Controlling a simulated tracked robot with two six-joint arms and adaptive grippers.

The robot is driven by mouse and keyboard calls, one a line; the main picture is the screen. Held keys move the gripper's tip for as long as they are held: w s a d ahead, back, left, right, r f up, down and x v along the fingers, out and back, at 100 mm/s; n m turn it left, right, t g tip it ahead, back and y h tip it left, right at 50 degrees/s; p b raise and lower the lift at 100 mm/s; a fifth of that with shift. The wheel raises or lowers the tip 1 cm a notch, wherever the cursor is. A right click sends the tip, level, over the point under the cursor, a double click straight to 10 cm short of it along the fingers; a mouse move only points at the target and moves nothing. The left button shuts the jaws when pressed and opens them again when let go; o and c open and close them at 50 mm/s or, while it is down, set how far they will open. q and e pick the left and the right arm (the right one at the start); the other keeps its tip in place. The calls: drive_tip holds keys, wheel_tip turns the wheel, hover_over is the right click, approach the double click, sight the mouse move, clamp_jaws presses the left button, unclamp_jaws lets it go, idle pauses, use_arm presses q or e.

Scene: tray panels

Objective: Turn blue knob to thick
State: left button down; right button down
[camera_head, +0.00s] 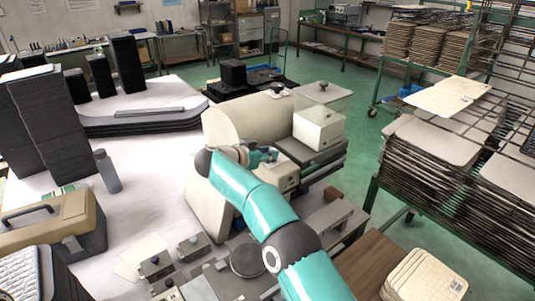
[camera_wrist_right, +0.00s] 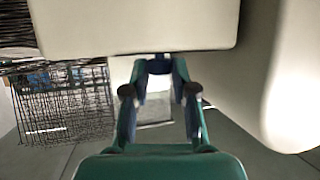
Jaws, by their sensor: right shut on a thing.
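The cream machine (camera_head: 237,122) stands on the white table, with a cream box section (camera_head: 318,128) at its right. My right gripper (camera_head: 268,156) reaches the front of this machine, with the teal arm coming from the lower right. In the right wrist view, my right gripper (camera_wrist_right: 159,70) has its fingers up against the underside of a cream body (camera_wrist_right: 130,25). It is shut on the blue knob (camera_wrist_right: 159,66), of which only a small dark blue part shows between the fingertips. The knob's marks and the thick setting cannot be read. My left gripper is not in view.
Small grey boxes (camera_head: 193,246) and a round dark plate (camera_head: 249,260) lie in front of the machine. A tan toolbox (camera_head: 60,222) and a grey bottle (camera_head: 107,170) stand at left. Racks of stacked panels (camera_head: 440,160) fill the right side. The white table (camera_head: 150,205) is partly clear.

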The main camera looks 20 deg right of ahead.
drive_tip(key=shift+a, duration=0.2)
drive_tip(key=c, duration=0.9)
unclamp_jaws()
drive_tip(key=shift+a, duration=0.1)
drive_tip(key=shift+c, duration=0.2)
drive_tip(key=shift+d, duration=0.2)
drive_tip(key=shift+a, duration=0.1)
drive_tip(key=v, duration=1.2)
drive_tip(key=shift+f, duration=0.2)
